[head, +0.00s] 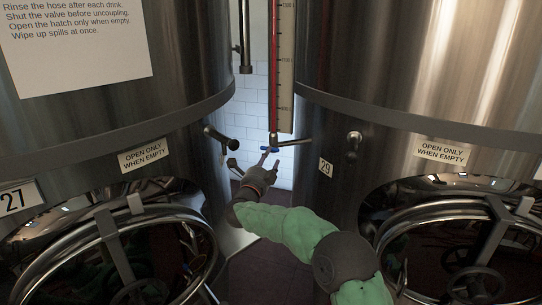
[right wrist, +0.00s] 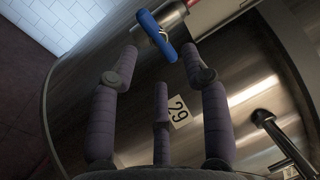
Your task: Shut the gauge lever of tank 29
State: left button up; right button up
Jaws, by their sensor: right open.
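Tank 29 (head: 335,120) is the steel tank on the right in the head view, with its 29 plate (head: 326,167); the plate also shows in the right wrist view (right wrist: 178,111). A gauge (head: 283,70) with a red column stands at its left side. The blue gauge lever (head: 269,149) sits at the gauge's foot and also shows in the right wrist view (right wrist: 156,35). My right gripper (head: 270,158) is open and empty, just below the lever. In the right wrist view the lever lies just beyond the spread fingertips, apparently not gripped. My left gripper is out of view.
Tank 27 (head: 180,100) stands on the left, with a tap (head: 221,138) facing the gap. Tank 29 has a tap (head: 354,142) right of its plate. Round hatches (head: 125,255) bulge out low on both tanks. A narrow gap between the tanks shows a white tiled wall (head: 258,100).

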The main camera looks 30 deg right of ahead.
jog(key=v, duration=0.8)
jog(key=shift+f, duration=0.1)
